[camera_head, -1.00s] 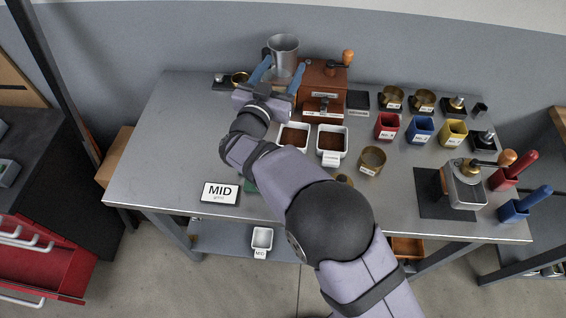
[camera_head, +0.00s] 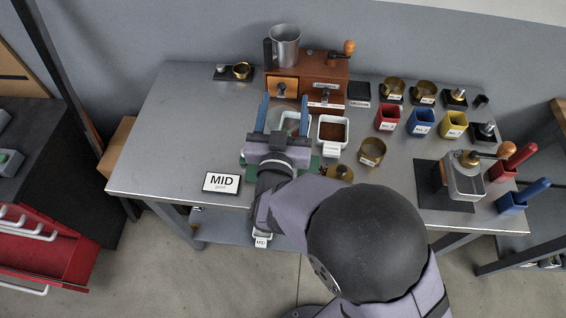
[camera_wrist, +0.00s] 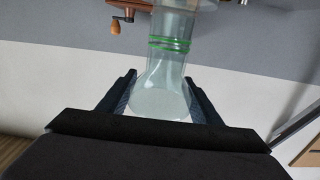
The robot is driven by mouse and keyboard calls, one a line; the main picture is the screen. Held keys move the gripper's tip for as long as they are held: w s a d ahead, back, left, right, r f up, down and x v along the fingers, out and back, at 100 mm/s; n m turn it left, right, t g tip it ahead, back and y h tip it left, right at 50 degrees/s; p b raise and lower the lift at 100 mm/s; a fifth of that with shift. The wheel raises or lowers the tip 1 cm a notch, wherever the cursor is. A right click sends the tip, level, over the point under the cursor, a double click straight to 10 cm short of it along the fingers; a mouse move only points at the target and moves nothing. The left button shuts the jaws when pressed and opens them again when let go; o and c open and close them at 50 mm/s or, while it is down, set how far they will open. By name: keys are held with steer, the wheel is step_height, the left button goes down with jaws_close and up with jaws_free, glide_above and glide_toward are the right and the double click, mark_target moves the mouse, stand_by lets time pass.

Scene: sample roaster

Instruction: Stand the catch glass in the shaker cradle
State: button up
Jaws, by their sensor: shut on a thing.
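The catch glass (camera_wrist: 165,85) is clear with green bands around its narrower part. In the wrist view its wide part sits between the two dark fingers. My gripper (camera_head: 282,115) is shut on it, its blue fingers pointing toward the back of the table. A green base (camera_head: 312,162) lies partly hidden under my wrist. A small black stand with a brass ring (camera_head: 240,71) stands at the back left. I cannot tell which of these is the shaker cradle.
A wooden grinder (camera_head: 307,87) with a metal cup (camera_head: 284,45) stands behind my gripper. A white tray of brown grounds (camera_head: 333,131) is just right.

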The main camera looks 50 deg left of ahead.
mark_target(284, 123)
steer(key=shift+f+p, duration=0.55)
steer(key=shift+f, duration=2.35)
steer(key=shift+f, duration=0.1)
step_height(284, 123, down, 4)
steer(key=shift+p, duration=0.45)
steer(key=shift+f, duration=0.1)
steer(key=shift+f+b, duration=0.1)
steer(key=shift+b, duration=0.2)
steer(key=o, duration=1.2)
steer(key=shift+c, duration=0.2)
